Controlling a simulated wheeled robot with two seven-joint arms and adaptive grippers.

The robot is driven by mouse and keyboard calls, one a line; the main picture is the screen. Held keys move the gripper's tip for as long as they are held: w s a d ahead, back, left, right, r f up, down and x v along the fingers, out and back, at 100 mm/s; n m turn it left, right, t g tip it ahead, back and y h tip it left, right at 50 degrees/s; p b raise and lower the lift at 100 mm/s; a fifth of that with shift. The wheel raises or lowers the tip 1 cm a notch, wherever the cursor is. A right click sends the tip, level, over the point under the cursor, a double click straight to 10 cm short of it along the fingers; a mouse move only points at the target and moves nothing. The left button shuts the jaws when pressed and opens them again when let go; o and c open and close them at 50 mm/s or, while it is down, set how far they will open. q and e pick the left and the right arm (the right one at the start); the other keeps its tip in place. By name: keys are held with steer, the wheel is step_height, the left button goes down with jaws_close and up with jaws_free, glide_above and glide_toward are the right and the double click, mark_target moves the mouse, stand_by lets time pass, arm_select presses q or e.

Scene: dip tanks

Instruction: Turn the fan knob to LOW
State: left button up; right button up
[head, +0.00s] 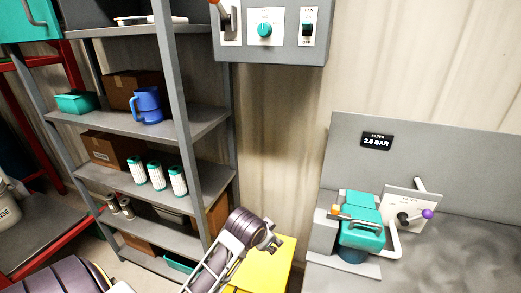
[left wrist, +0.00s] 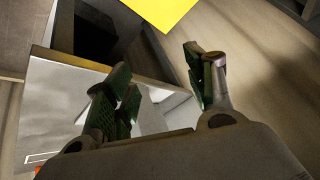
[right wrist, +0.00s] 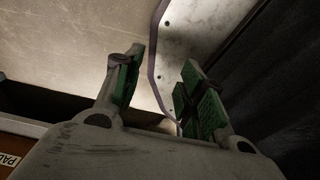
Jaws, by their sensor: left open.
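A teal round knob (head: 264,30) sits on a white plate on the grey control box (head: 268,53) at the top of the head view. Its printed labels are too small to read, so its setting is unclear. My left gripper (head: 273,240) is well below the box, in front of the wall and above a yellow object. In the left wrist view its green-padded fingers (left wrist: 162,90) are apart with nothing between them. My right gripper (right wrist: 160,90) shows only in the right wrist view, with its fingers apart and empty. The knob is in neither wrist view.
A grey shelf rack (head: 172,110) with boxes and a blue jug (head: 149,105) stands left. A filter unit (head: 362,232) with a purple-tipped handle stands right. The wall below the box is clear.

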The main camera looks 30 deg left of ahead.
arm_select(q)
steer(key=w+a+r+m+t, duration=0.1)
steer(key=w+a+r+t, duration=0.15)
steer(key=r, duration=0.75)
steer(key=w+a+r+t+y, duration=0.15)
steer(key=w+r, duration=0.25)
steer(key=r, duration=0.7)
steer(key=w+a+r+m+t, duration=0.15)
steer(key=w+r, duration=0.25)
steer(key=r, duration=0.6)
steer(key=t+y, duration=0.2)
steer(key=t, duration=0.3)
glide_toward(261, 31)
steer(key=shift+m+h, duration=0.25)
steer(key=shift+m, duration=0.1)
steer(key=s, duration=0.4)
steer(key=shift+s+d, duration=0.2)
steer(key=shift+d, duration=0.15)
arm_select(e)
steer(key=shift+d+r, duration=0.2)
steer(key=shift+d, duration=0.1)
steer(key=shift+a, duration=0.2)
arm_select(q)
steer(key=shift+w, duration=0.15)
